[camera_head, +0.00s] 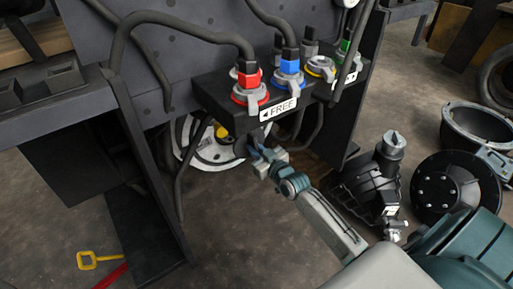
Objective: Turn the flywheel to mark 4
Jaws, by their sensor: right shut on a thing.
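The flywheel (190,143) is a pale disc with dark markings, partly hidden below the black connector block and behind a dark post and hoses. A yellow spot (221,131) shows near its upper middle. The numbers on it are too small to read. My right gripper (254,151) reaches in from the lower right and is shut at the flywheel's right side. The part between its fingertips is mostly hidden. My left gripper is not in view.
Dark posts flank the opening. A black pump-like part (370,185) and round housings (455,187) lie right. A yellow-handled tool (88,261) lies lower left.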

